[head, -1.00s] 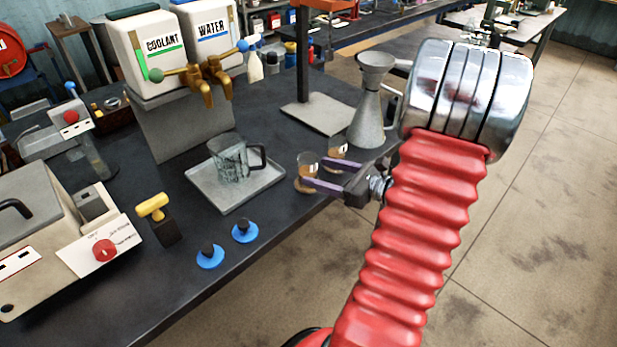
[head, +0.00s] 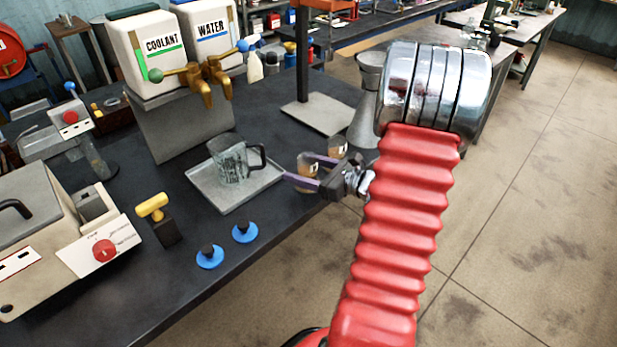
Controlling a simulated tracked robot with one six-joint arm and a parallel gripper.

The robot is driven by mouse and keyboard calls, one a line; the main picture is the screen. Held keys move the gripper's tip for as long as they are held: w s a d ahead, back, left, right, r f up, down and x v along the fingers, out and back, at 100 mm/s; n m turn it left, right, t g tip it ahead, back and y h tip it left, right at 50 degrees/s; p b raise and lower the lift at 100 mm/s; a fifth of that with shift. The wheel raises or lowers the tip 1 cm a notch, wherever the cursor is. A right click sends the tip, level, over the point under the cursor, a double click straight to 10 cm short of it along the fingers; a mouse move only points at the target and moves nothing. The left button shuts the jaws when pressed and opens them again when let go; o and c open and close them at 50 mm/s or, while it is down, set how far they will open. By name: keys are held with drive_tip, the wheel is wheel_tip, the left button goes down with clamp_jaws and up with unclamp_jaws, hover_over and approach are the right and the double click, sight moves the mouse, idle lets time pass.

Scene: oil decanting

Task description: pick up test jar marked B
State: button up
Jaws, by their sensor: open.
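Two small amber test jars with pale labels stand close together near the right edge of the dark bench. One is the nearer jar (head: 307,168) and the other is the farther jar (head: 338,145). The label letters are too small to read, so I cannot tell which is B. My gripper (head: 296,167) is open, with its two purple fingers pointing left over the bench edge. In the picture the fingers lie on either side of the nearer jar and partly cover it. I cannot tell whether they touch it.
A metal tray (head: 205,197) with a glass jug (head: 229,161) lies just left of the fingers. A grey metal funnel flask (head: 364,125) stands behind the jars, partly hidden by my arm. Blue discs (head: 210,257) lie near the front edge. Coolant and water tanks stand at the back.

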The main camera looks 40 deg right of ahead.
drive_tip(key=shift+x, duration=1.25)
drive_tip(key=shift+c, duration=0.3)
drive_tip(key=c, duration=1.2)
drive_tip(key=shift+o, duration=0.2)
drive_tip(key=shift+r, duration=0.25)
wheel_tip(320, 180, up, 10)
drive_tip(key=shift+f, duration=0.25)
